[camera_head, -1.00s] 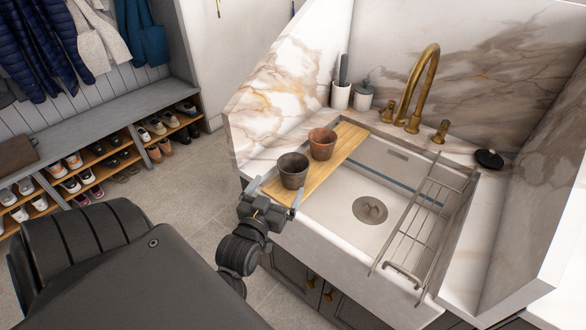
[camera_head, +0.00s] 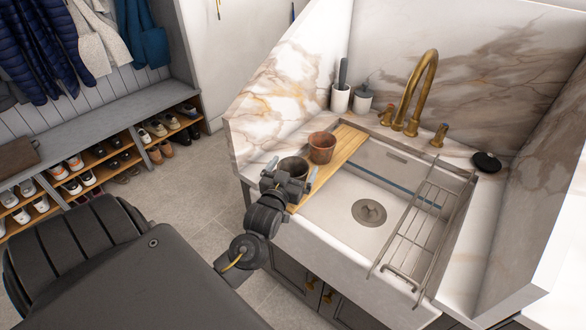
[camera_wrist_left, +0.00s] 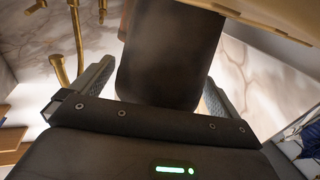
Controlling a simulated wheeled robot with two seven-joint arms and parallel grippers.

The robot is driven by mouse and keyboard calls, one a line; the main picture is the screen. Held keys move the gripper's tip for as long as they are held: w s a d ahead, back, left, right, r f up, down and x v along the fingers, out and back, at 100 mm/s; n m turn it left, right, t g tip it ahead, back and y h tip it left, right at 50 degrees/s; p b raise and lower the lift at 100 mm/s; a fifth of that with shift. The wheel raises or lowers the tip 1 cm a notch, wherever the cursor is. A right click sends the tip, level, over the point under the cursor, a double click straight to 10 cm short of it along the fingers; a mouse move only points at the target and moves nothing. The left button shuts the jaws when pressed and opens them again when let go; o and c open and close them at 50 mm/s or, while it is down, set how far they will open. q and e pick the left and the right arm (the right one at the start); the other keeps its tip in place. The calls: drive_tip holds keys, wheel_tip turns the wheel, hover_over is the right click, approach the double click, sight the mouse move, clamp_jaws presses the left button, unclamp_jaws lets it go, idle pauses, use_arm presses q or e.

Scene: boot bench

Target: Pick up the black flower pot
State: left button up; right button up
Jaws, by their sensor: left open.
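The black flower pot (camera_head: 294,166) stands on the wooden board (camera_head: 340,159) across the left side of the sink, its lower part hidden behind my left gripper. My left gripper (camera_head: 292,172) is open, with one finger on each side of the pot. In the left wrist view the dark pot (camera_wrist_left: 165,62) fills the space between the two open fingers (camera_wrist_left: 158,92); I cannot tell whether they touch it. A terracotta pot (camera_head: 322,147) stands just behind the black pot on the board. My right gripper is not in view.
The sink basin (camera_head: 335,205) is right of the board, with a wire rack (camera_head: 420,235) over its right side. A brass faucet (camera_head: 423,88) rises behind. A white holder (camera_head: 340,99) and a lidded jar (camera_head: 363,100) stand near the back wall.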

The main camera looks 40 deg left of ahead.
use_arm(q)
drive_tip(key=shift+w, duration=0.15)
drive_tip(key=c, duration=1)
drive_tip(key=shift+r, duration=0.1)
